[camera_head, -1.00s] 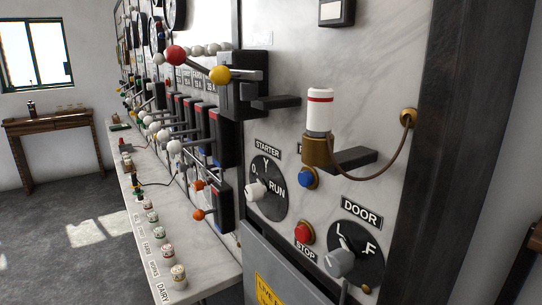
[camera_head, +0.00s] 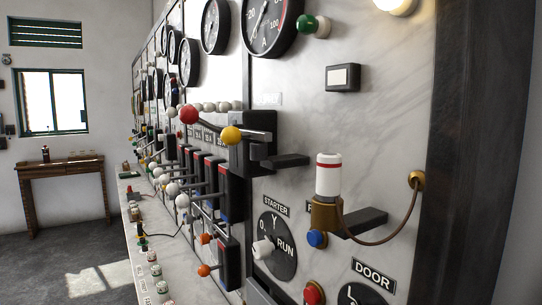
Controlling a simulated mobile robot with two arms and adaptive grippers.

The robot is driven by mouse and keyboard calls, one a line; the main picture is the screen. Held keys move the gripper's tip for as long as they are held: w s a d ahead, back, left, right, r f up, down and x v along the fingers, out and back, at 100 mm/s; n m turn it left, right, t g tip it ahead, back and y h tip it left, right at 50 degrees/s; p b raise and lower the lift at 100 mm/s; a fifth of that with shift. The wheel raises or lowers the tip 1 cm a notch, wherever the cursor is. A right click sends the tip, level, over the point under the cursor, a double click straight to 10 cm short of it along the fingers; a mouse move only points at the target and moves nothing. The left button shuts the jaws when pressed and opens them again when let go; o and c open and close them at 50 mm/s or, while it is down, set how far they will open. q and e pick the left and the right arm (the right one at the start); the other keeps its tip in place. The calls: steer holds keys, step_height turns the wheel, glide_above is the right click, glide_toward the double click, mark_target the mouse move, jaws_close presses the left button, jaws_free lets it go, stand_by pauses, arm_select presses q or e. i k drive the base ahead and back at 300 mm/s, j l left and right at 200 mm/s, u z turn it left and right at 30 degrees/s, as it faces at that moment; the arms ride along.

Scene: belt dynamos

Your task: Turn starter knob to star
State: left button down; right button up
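The starter knob (camera_head: 263,249) is a white handle on a round black dial (camera_head: 284,262) on the marble panel. The dial is marked 0, Y and RUN, under a STARTER label (camera_head: 276,205). The Y, the star mark, is at the top of the dial. The knob's grip sits at the dial's left side, below the 0; its exact setting is hard to tell at this angle. Neither of my grippers shows in the head view.
A blue button (camera_head: 317,239), a red button (camera_head: 313,293) and the DOOR dial (camera_head: 360,296) are near the starter. A white cylinder (camera_head: 328,175) with a cable sits on a bracket above. Levers with red (camera_head: 188,114) and yellow (camera_head: 231,135) balls stick out to the left.

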mark_target(262, 250)
steer(key=z, duration=0.65)
steer(key=i+j+z, duration=0.1)
steer(key=j+z, duration=1.15)
steer(key=j, duration=0.2)
steer(key=k+j+z, duration=0.1)
steer(key=j+z, duration=0.3)
steer(key=j, duration=0.1)
